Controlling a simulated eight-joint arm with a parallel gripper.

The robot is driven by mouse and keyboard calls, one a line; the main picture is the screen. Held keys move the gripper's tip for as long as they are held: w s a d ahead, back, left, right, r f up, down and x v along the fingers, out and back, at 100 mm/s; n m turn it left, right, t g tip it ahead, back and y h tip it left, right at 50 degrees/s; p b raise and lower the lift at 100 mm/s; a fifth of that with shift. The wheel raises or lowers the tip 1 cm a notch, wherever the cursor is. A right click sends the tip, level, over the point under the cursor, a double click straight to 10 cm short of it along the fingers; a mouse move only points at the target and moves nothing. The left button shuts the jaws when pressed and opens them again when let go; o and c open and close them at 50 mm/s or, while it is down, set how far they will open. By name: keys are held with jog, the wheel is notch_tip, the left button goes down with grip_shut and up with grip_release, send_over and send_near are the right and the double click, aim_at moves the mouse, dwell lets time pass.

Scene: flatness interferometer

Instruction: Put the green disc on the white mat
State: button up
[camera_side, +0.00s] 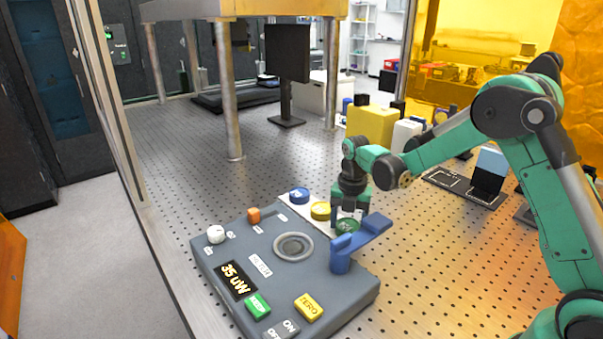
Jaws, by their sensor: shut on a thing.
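The green disc (346,226) is at the right end of a row of discs, behind the grey console. My gripper (350,212) points down and is shut on the green disc. A white strip (318,224) lies under the row and is partly hidden by the discs and the console; I cannot tell if it is the white mat. I cannot tell whether the green disc touches the strip or is slightly above it.
A blue disc (299,196) and a yellow disc (320,211) sit left of the green one. The grey console (285,270) with a blue bracket (362,240) stands in front. A yellow block (372,128) is behind.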

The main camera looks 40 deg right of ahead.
aim_at(348, 225)
jog(key=shift+f, duration=0.1)
jog(key=o, duration=1.4)
jog(key=shift+o, duration=0.2)
notch_tip(348, 225, up, 12)
jog(key=s+a+m+t, duration=0.3)
jog(key=s+m, duration=0.3)
jog(key=m, duration=0.6)
jog(key=s+a+m+t, duration=0.4)
jog(key=s+a+m, duration=0.1)
jog(key=m, duration=0.7)
jog(key=shift+s+a+r+m, duration=0.2)
jog(key=shift+s+r+m, duration=0.2)
